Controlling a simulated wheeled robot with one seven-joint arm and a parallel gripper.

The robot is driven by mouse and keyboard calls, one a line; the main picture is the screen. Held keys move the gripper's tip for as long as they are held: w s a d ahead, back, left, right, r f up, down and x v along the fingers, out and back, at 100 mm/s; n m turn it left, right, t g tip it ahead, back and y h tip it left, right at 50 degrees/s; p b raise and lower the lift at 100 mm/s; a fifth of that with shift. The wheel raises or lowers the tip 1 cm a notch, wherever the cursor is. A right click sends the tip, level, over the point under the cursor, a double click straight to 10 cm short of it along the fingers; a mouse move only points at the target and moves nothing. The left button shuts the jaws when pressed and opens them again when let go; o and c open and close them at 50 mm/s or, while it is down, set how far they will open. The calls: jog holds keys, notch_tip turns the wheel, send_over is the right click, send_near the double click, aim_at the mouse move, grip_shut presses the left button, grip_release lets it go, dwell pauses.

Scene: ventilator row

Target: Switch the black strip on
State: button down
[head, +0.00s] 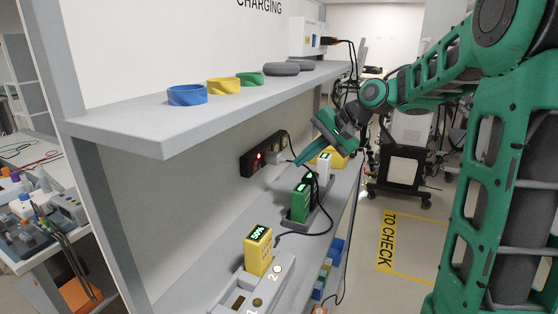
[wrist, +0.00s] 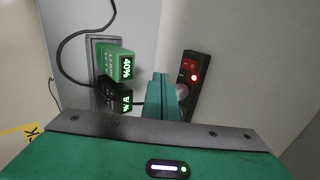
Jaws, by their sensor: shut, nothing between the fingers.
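The black strip (head: 263,153) is fixed to the back wall under the upper shelf, with a red light showing at its left part. In the wrist view the strip (wrist: 203,66) stands right of my fingers, with a red rocker and a bright red light beside it. A plug sits at its far end, partly hidden by my fingers. My gripper (head: 302,160) is shut and empty, a little to the right of the strip in the head view. In the wrist view my gripper (wrist: 163,82) points toward the wall, its fingertips left of the red rocker. I cannot tell the exact gap.
The upper shelf (head: 170,131) overhangs the strip and carries coloured rings. The aisle floor at right is open.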

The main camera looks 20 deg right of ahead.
jog(key=s+d+f+n+g+h, duration=0.1)
jog(key=s+d+f+g+h, duration=0.1)
jog(key=s, duration=1)
jog(key=s+d+f+g+h, duration=0.2)
jog(key=s+d+f, duration=0.2)
jog(key=s, duration=0.8)
jog(key=s+d+f+n+g+h, duration=0.1)
jog(key=s+f, duration=0.4)
jog(key=s, duration=0.7)
jog(key=d+g+h, duration=0.1)
jog(key=d, duration=0.1)
jog(key=shift+s+d+f+n, duration=0.15)
jog(key=shift+d+n, duration=0.15)
jog(key=shift+d, duration=0.05)
jog(key=shift+w+f, duration=0.25)
jog(key=shift+w, duration=0.4)
